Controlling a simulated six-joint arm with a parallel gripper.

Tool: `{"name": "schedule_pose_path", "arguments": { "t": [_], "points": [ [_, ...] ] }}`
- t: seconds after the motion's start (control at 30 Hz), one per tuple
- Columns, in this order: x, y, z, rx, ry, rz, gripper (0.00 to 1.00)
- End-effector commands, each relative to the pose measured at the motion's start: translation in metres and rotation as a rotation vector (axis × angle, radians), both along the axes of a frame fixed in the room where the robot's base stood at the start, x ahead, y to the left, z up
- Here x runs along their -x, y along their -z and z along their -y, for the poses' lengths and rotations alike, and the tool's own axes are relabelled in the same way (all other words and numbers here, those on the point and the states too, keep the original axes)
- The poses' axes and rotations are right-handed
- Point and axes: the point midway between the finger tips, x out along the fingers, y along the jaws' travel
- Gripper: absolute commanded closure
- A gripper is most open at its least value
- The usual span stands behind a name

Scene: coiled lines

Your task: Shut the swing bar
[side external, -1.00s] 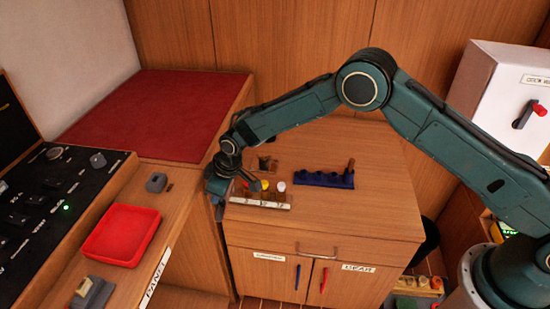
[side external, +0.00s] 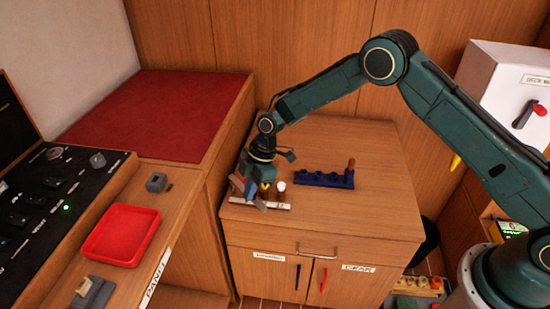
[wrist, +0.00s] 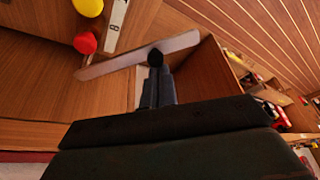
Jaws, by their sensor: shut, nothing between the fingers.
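The swing bar (wrist: 180,43) is a long pale grey bar in the wrist view, lying at an angle beside the white numbered strip (wrist: 116,22). My gripper (wrist: 156,72) is shut and empty, and its dark tip overlaps the bar's near edge; I cannot tell whether they touch. In the side view my gripper (side external: 259,197) is low at the left end of the numbered strip (side external: 276,206) on the wooden cabinet. It hides most of the bar there. A red knob (wrist: 85,43) and a yellow knob (wrist: 88,7) stand by the strip.
A blue rack (side external: 322,180) with a brown peg stands right of the strip. A white-topped peg (side external: 282,187) stands close to my gripper. A red tray (side external: 121,235) lies on the left counter. The cabinet top's right side is clear.

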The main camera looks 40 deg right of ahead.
Motion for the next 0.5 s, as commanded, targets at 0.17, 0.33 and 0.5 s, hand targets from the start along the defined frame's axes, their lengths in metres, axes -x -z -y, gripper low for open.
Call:
{"name": "schedule_pose_path", "arguments": {
  "t": [0.17,0.33,0.5],
  "points": [
    [-0.002,0.001,0.021,0.001,-0.166,0.000,1.00],
    [-0.006,0.001,0.039,0.001,-0.328,0.000,1.00],
    [-0.012,0.001,0.054,0.000,-0.480,0.002,1.00]
  ]
}}
